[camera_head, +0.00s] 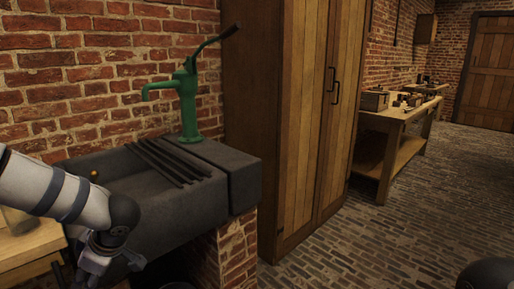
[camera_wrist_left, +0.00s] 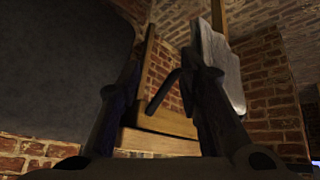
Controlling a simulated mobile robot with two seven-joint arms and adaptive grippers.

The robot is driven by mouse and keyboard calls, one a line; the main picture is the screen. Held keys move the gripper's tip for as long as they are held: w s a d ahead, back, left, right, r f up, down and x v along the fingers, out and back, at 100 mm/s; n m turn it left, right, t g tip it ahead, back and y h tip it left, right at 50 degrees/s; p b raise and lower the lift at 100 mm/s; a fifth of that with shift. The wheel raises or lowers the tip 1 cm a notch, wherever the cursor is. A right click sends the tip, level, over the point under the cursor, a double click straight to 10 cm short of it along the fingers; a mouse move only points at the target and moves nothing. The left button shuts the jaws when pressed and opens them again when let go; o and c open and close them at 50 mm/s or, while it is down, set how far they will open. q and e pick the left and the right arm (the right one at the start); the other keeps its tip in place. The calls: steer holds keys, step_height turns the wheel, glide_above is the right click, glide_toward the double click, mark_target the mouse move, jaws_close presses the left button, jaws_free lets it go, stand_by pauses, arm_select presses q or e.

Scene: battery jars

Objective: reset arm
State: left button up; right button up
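My left arm enters from the left in the head view, in front of a dark stone sink (camera_head: 130,170). My left gripper (camera_head: 92,262) hangs low at the sink's front, partly cut off by the bottom edge. In the left wrist view, the two dark fingers of this gripper (camera_wrist_left: 162,85) stand apart with a gap between them. I see nothing held between them. My right gripper is not in view. No battery jars can be made out.
A green hand pump (camera_head: 187,100) stands at the sink's back. A tall wooden cabinet (camera_head: 255,120) is right of it. A workbench (camera_head: 395,130) with small items stands farther back. Part of a wooden table (camera_head: 30,245) is at lower left. The brick floor (camera_head: 400,235) at right is mostly clear.

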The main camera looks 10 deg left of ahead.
arm_select(q)
steer(key=s+d+f+m+t+h, duration=0.1)
steer(key=s+d+f+m+t, duration=0.1)
steer(key=s+d+f+m, duration=0.4)
steer(key=s+d+f+m+t+h, duration=0.1)
steer(key=s+d+f+m, duration=0.4)
steer(key=f, duration=0.4)
steer(key=s+d+f+m+g+h, duration=0.1)
steer(key=s+d+m+g+h, duration=0.1)
steer(key=s, duration=1.1)
steer(key=s+d+f+m+g+h+p, duration=0.1)
steer(key=s+d+m+g+h, duration=0.2)
steer(key=s, duration=1.1)
steer(key=d+m+g, duration=0.1)
steer(key=d+m, duration=0.1)
steer(key=shift+m, duration=0.4)
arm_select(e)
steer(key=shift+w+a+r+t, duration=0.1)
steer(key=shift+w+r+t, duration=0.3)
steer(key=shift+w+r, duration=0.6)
arm_select(q)
steer(key=shift+d+f, duration=0.1)
